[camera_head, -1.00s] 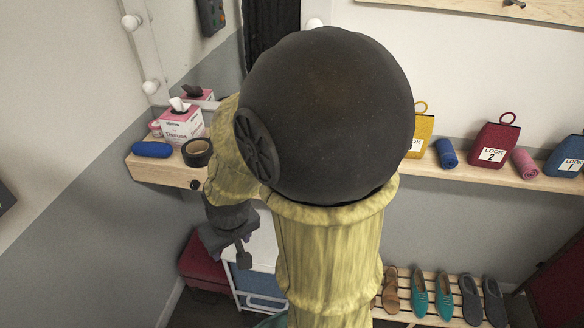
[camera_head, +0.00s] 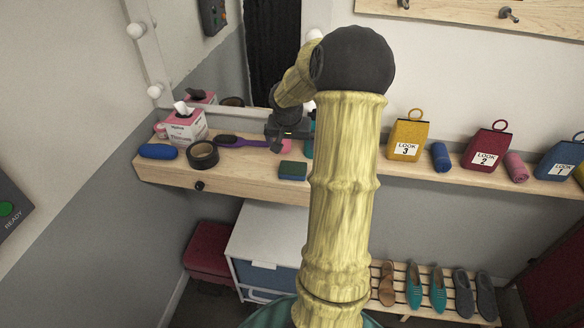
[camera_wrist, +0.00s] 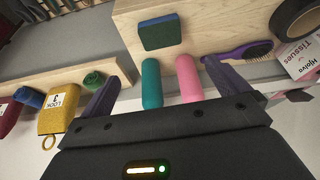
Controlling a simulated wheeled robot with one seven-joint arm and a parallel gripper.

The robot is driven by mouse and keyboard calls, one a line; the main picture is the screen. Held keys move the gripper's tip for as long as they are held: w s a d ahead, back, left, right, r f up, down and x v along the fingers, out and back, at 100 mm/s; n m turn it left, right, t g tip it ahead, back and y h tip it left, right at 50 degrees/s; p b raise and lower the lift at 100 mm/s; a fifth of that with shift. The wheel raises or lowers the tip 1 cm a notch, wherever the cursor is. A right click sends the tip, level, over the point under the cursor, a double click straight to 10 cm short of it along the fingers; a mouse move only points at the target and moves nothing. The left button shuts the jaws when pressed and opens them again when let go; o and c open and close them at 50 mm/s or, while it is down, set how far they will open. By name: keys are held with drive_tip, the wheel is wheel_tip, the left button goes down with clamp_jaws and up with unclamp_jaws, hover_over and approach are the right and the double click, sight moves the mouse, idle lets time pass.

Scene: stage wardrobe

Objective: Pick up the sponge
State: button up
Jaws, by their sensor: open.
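The sponge (camera_head: 293,170) is a small block with a green face and a blue part, lying near the front edge of the wooden shelf left of my arm. It also shows in the wrist view (camera_wrist: 160,34) at top centre, apart from the fingers. My gripper (camera_head: 280,141) is above the shelf, behind the sponge in the head view. In the wrist view, my gripper (camera_wrist: 165,86) has its two dark fingers spread wide with nothing held. A teal bottle (camera_wrist: 151,84) and a pink bottle (camera_wrist: 188,80) show between the fingers in that view.
A purple hairbrush (camera_head: 238,140), black tape roll (camera_head: 203,155), tissue box (camera_head: 184,127) and blue case (camera_head: 158,151) lie left of the sponge. A mirror (camera_head: 232,66) stands behind. Right of my arm are a yellow bag (camera_head: 407,137) and a blue roll (camera_head: 441,157).

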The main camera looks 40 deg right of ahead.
drive_tip(key=shift+s, duration=0.1)
drive_tip(key=p, duration=0.2)
hover_over(293, 169)
drive_tip(key=s+a, duration=0.1)
wheel_tip(293, 169, down, 11)
drive_tip(key=shift+a+f, duration=0.15)
drive_tip(key=shift+f, duration=0.05)
drive_tip(key=shift+s+a+r, duration=0.1)
drive_tip(key=shift+s, duration=0.05)
drive_tip(key=shift+p+x, duration=0.8)
drive_tip(key=shift+x, duration=1.85)
drive_tip(key=shift+s+a, duration=0.1)
drive_tip(key=shift+c, duration=0.4)
